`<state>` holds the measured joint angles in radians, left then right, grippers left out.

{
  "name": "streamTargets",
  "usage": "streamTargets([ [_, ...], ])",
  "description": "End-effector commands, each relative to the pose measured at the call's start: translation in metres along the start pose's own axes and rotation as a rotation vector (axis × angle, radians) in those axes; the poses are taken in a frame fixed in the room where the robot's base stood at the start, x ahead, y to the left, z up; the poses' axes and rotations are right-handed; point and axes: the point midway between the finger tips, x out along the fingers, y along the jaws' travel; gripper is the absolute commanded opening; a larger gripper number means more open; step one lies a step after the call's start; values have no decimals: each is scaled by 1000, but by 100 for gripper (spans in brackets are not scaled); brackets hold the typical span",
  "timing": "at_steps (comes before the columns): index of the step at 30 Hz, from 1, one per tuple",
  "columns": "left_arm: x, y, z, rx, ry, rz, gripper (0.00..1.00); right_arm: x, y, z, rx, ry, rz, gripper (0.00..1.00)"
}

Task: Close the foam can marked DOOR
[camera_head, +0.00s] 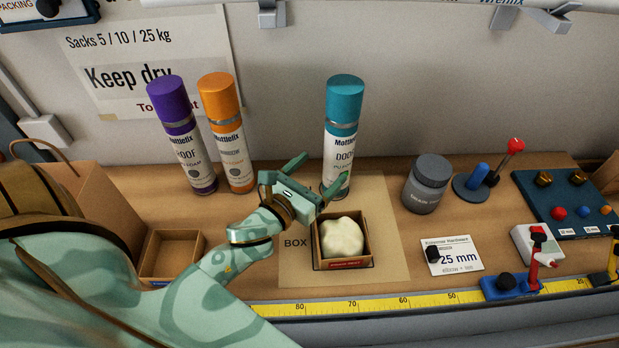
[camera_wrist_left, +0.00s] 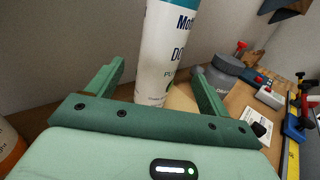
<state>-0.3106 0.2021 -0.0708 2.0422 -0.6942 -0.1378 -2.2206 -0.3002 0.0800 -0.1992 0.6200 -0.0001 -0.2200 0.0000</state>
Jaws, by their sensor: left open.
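The foam can marked DOOR (camera_head: 342,145) stands upright at the back of the bench. It is white with a teal cap (camera_head: 345,98) on top. My left gripper (camera_head: 325,167) is open in front of the can's lower body. In the left wrist view the can (camera_wrist_left: 163,55) shows between the two spread fingers of my left gripper (camera_wrist_left: 158,72); I cannot tell whether they touch it. Only a sliver of teal shows at the top there. My right gripper is not in view.
A purple-capped can (camera_head: 174,120) and an orange-capped can (camera_head: 225,130) stand to the left. A small box with a pale foam lump (camera_head: 342,237) sits in front of the DOOR can. A grey jar (camera_head: 428,183) stands to its right. A tape measure (camera_head: 360,304) runs along the front edge.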

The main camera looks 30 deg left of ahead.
Motion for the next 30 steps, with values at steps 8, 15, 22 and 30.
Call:
streamTargets([
  [8,-27,0,0,1,0,1,80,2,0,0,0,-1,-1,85],
  [15,-28,0,0,1,0,1,80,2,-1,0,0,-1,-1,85],
  [22,-28,0,0,0,0,1,80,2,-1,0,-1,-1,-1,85],
  [30,-28,0,26,1,-12,1,80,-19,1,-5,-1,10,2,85],
])
